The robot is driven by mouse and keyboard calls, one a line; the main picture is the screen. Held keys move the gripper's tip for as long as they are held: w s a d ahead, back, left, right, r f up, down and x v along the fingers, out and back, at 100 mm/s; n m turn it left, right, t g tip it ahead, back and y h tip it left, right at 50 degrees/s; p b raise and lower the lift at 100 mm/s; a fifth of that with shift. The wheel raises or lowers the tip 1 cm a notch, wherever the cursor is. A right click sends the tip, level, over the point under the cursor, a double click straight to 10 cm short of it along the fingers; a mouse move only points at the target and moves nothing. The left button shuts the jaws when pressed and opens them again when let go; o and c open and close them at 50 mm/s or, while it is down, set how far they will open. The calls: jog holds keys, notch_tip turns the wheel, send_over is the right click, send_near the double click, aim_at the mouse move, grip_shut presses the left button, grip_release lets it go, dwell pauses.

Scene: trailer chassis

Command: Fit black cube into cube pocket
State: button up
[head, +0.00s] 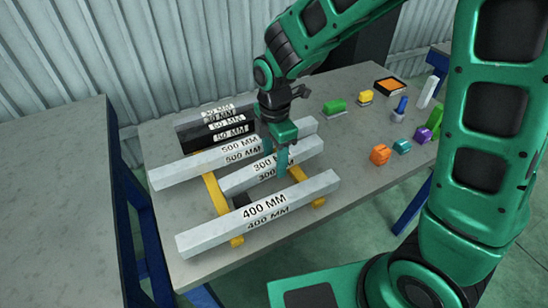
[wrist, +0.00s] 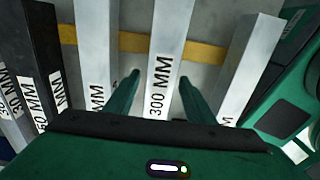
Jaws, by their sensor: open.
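My gripper (head: 282,165) points down at the grey 300 MM beam (head: 240,181), near its right end. In the wrist view my gripper (wrist: 159,80) is open, with one finger on each side of the 300 MM beam (wrist: 172,60); I cannot tell if they touch it. I cannot clearly make out a black cube or a cube pocket. A small dark patch (head: 242,200) shows between the 300 MM and 400 MM beams; I cannot tell whether it is a cube, a pocket or a gap.
The 500 MM beam (head: 205,164) and 400 MM beam (head: 262,212) lie across yellow bars (head: 215,192). Black bars (head: 232,131) lie behind. Several coloured blocks, such as an orange one (head: 380,154), and an orange-topped black box (head: 391,86) are on the right. The left table (head: 60,200) is bare.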

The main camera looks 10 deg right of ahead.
aim_at(274, 159)
notch_tip(274, 159, up, 12)
jog(key=s+d+m, duration=0.7)
jog(key=d+m, duration=0.3)
jog(key=d, duration=0.3)
jog(key=s+d+m, duration=0.7)
jog(key=d+m, duration=0.4)
jog(key=d, duration=0.2)
jog(key=shift+s+d+r, duration=0.15)
jog(key=shift+d+r, duration=0.15)
jog(key=s+d+m, duration=0.1)
jog(key=s+m, duration=0.1)
jog(key=s+d+f+m, duration=0.1)
jog(key=s+m, duration=0.1)
jog(key=s+d+m, duration=0.1)
jog(key=s+m, duration=0.1)
jog(key=shift+s+f, duration=0.1)
jog(key=shift+f, duration=0.05)
jog(key=shift+c, duration=0.9)
jog(key=shift+s+d+f+m, duration=0.1)
jog(key=shift+s+m, duration=0.2)
jog(key=shift+s, duration=0.05)
jog(key=shift+c, duration=0.9)
jog(key=shift+c, duration=0.6)
jog(key=shift+d, duration=0.1)
